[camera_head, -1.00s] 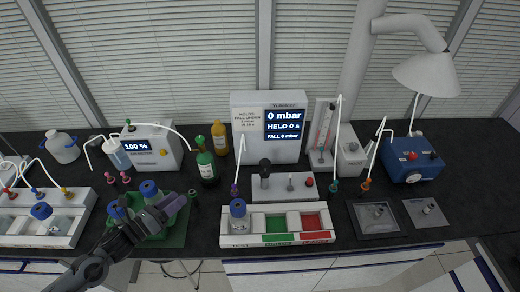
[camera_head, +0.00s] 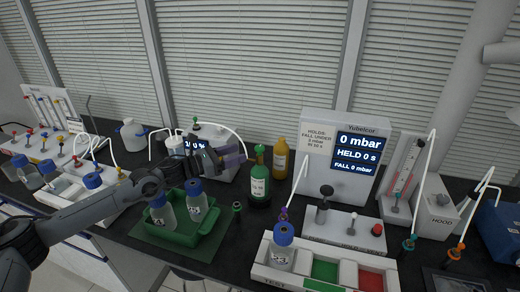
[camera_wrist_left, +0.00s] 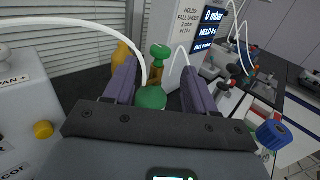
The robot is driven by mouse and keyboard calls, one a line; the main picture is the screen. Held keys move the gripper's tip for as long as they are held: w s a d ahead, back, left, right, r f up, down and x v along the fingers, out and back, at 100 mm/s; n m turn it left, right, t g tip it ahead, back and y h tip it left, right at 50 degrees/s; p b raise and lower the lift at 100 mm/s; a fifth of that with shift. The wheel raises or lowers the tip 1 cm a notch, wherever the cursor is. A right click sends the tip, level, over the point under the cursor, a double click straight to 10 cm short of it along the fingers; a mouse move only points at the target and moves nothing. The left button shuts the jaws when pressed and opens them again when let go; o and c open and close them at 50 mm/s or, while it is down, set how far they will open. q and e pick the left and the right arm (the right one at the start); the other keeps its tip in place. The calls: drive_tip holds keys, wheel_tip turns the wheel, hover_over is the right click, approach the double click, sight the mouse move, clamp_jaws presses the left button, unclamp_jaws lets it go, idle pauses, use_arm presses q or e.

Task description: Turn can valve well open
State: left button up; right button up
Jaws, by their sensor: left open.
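The can (camera_head: 259,186) is a dark green cylinder with a white label. It stands upright on the bench, with its green valve (camera_head: 260,150) on top. My left gripper (camera_head: 236,154) comes in from the left at about valve height. Its purple jaws are apart and it holds nothing. In the left wrist view, a green dome (camera_wrist_left: 151,97) and a green knob (camera_wrist_left: 160,52) show between or just beyond the jaws. I cannot tell whether the jaws touch them. My right gripper is not in view.
A yellow bottle (camera_head: 280,158) stands just behind the can. A white display box (camera_head: 315,155) is to its right. A green tray (camera_head: 165,232) with two blue-capped bottles lies below my left arm. A white test rack (camera_head: 262,274) is in front right.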

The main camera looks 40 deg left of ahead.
sight(257, 148)
use_arm(q)
drive_tip(key=x, duration=0.8)
drive_tip(key=shift+w+d, duration=0.1)
drive_tip(key=shift+w, duration=0.05)
drive_tip(key=shift+w+d, duration=0.2)
drive_tip(key=shift+w, duration=0.2)
drive_tip(key=c, duration=0.9)
